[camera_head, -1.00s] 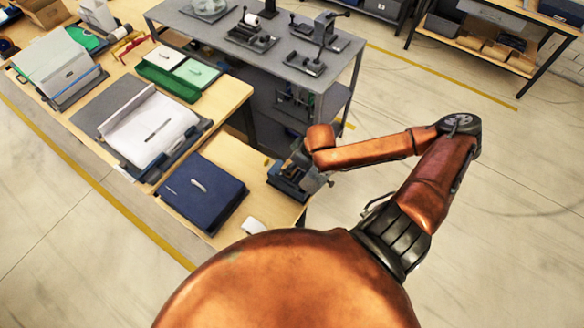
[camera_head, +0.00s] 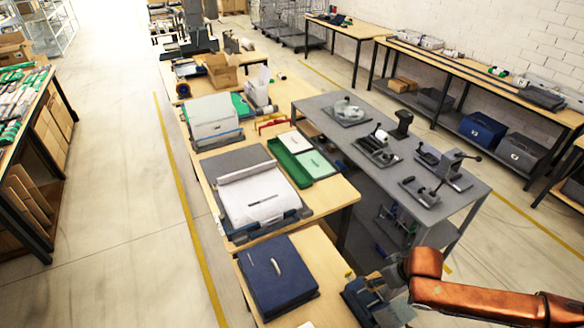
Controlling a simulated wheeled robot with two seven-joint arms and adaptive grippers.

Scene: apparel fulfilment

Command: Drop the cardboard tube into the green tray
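The green tray (camera_head: 287,163) is a long open tray on the wooden bench, beside a white-and-green flat tray. I cannot make out a brown cardboard tube for certain. A white roll (camera_head: 380,134) stands on a holder on the grey table, and its material is unclear. My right gripper (camera_head: 378,284) is at the lower right, beside the bench's near end, close to a dark blue-grey device. Its fingers blend with the device, so I cannot see whether it is open or holds anything. My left gripper is out of view.
A navy case (camera_head: 276,277) lies at the bench's near end. The grey table (camera_head: 345,160) holds several fixtures. Open floor lies left of the bench.

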